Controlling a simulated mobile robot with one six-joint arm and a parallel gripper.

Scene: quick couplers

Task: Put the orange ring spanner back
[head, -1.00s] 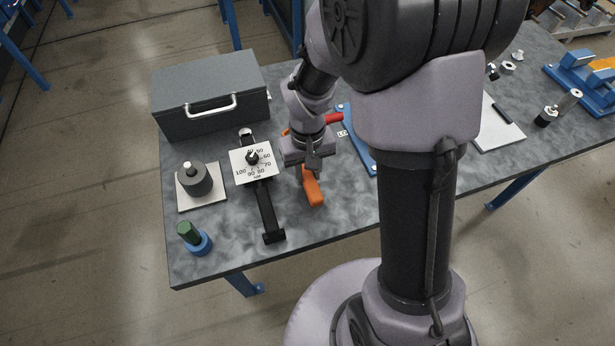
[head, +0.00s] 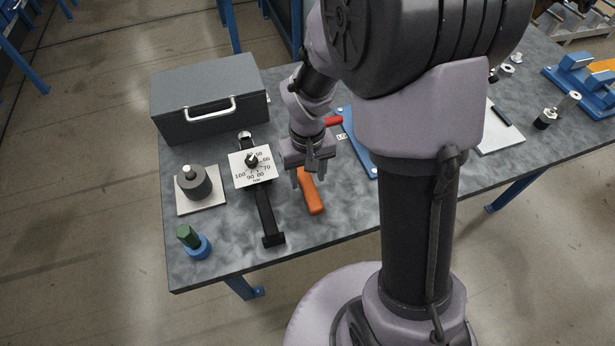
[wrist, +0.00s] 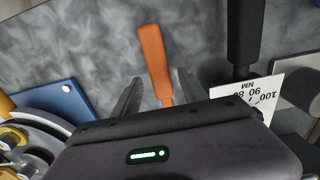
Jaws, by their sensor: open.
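The orange ring spanner (head: 312,197) lies on the grey mottled table top, its handle pointing toward the front edge. In the wrist view its orange handle (wrist: 154,60) runs up between the fingers, and the far end is hidden behind my gripper body. My gripper (head: 308,178) is open above the handle in the head view. In the wrist view my gripper (wrist: 158,92) has one dark finger on each side of the handle, with a gap on both sides. I cannot tell how high the fingertips are above the table.
A black torque tool with a white dial plate (head: 240,172) lies close to the left. Further left are a dark cylinder on a white plate (head: 184,208) and a blue-green part (head: 197,244). A grey toolbox (head: 190,125) stands behind. A red handle (head: 333,121) and blue plate (head: 366,160) are right.

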